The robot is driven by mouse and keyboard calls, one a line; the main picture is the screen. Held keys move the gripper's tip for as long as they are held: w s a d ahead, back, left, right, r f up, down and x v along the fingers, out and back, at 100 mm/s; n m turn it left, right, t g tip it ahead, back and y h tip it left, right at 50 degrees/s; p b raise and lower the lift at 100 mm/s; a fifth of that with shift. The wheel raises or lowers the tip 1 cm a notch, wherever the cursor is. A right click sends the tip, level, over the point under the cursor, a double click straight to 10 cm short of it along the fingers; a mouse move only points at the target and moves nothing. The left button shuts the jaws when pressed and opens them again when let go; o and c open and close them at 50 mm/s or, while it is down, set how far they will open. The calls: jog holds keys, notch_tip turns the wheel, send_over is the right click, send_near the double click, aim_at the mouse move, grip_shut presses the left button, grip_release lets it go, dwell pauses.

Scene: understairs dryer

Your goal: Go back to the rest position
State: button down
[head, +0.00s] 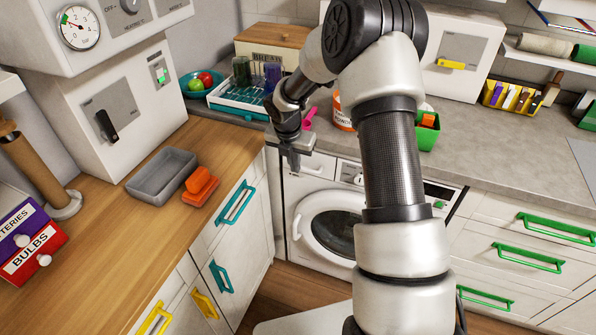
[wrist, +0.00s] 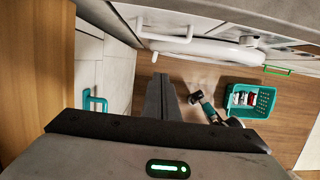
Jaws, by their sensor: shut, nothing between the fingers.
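My gripper (head: 293,160) hangs pointing down in the head view, in front of the counter edge near the inner corner, beside the upper left of the white front-loading dryer (head: 300,190). In the wrist view its two dark fingers (wrist: 162,97) are together with nothing between them. My arm rises in the middle of the head view and bends over toward the counter, hiding part of the dryer and the counter behind it.
The wooden counter (head: 110,225) holds a grey tray (head: 162,175) and an orange sponge (head: 200,183). A dish rack (head: 240,100) stands at the back corner. On the floor in the wrist view are a teal basket (wrist: 263,98) and a drill-like tool (wrist: 208,108). Cabinet handles stick out.

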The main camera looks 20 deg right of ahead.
jog(key=s+r+m+p, duration=0.2)
jog(key=s+r+m, duration=0.2)
jog(key=r, duration=0.5)
jog(key=s+r+m+t+p, duration=0.1)
jog(key=s+r+m, duration=0.4)
jog(key=r, duration=0.4)
jog(key=s+r+m+p, duration=0.2)
jog(key=s+r+m, duration=0.2)
jog(key=r, duration=0.6)
jog(key=s+a+r+m+p, duration=0.1)
jog(key=s+r+m, duration=0.2)
jog(key=s+m, duration=0.2)
jog(key=s+a+r+m+t+y+p, duration=0.1)
jog(key=s+r+m, duration=0.3)
jog(key=s, duration=0.4)
jog(key=s+a+r+m+t+p, duration=0.1)
jog(key=s+r+m+p, duration=0.1)
jog(key=s+m, duration=0.4)
jog(key=shift+s+a+r+m+y+p, duration=0.15)
jog(key=shift+s+r+m+y+p, duration=0.2)
jog(key=shift+s+r, duration=0.4)
jog(key=shift+w, duration=0.1)
